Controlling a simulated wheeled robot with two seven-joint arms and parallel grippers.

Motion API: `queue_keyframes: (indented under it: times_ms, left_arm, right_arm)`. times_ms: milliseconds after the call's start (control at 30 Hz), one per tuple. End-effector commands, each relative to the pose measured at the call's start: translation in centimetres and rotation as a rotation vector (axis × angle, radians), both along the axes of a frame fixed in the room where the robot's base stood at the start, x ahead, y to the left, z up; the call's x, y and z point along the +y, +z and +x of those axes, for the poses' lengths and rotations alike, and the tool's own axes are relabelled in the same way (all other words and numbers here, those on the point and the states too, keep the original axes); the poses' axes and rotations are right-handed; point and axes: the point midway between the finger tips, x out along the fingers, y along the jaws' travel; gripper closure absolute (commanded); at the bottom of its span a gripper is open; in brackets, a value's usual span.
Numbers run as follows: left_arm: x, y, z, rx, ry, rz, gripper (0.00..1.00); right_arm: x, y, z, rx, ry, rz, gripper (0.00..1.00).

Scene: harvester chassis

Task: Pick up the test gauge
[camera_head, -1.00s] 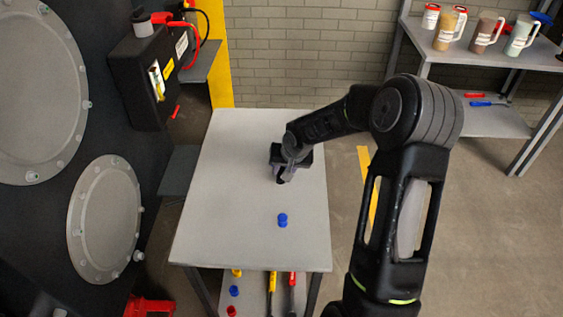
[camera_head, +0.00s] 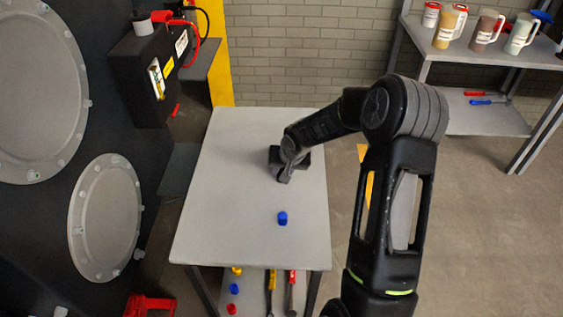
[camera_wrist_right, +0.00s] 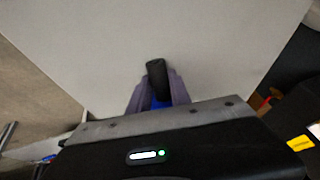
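My right gripper (camera_head: 287,172) hangs over the middle of the grey table, its fingers too small to read in the head view. In the right wrist view, its two grey-purple fingers (camera_wrist_right: 160,92) stand on either side of a dark, rounded piece (camera_wrist_right: 157,74), with a bit of blue (camera_wrist_right: 160,103) below it. I cannot tell if the fingers grip it or if it is the test gauge. A small blue cylinder (camera_head: 282,218) stands upright on the table, on the near side of the gripper, apart from it in the head view. My left gripper is not in view.
The grey table (camera_head: 225,205) is otherwise bare on top. Coloured small parts and tools lie on its lower shelf (camera_head: 255,297). The dark chassis (camera_head: 140,175) stands at left with a black box (camera_head: 138,85). A rack (camera_head: 475,60) with jugs is at the back right.

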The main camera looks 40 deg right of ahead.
Motion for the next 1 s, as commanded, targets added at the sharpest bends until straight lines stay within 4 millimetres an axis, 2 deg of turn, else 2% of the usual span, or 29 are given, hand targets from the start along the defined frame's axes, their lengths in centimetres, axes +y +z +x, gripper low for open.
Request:
queue_keyframes:
  times_ms: [33, 167, 1000]
  left_arm:
    - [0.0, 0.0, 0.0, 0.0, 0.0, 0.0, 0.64]
    - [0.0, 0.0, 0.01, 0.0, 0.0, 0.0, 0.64]
    - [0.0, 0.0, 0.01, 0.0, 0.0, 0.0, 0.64]
  right_arm:
    - [0.0, 0.01, 0.0, 0.0, 0.0, 0.0, 0.89]
    - [-0.01, 0.01, 0.0, 0.0, 0.0, 0.0, 1.0]
    - [-0.01, 0.01, 0.0, 0.0, 0.0, 0.0, 1.0]
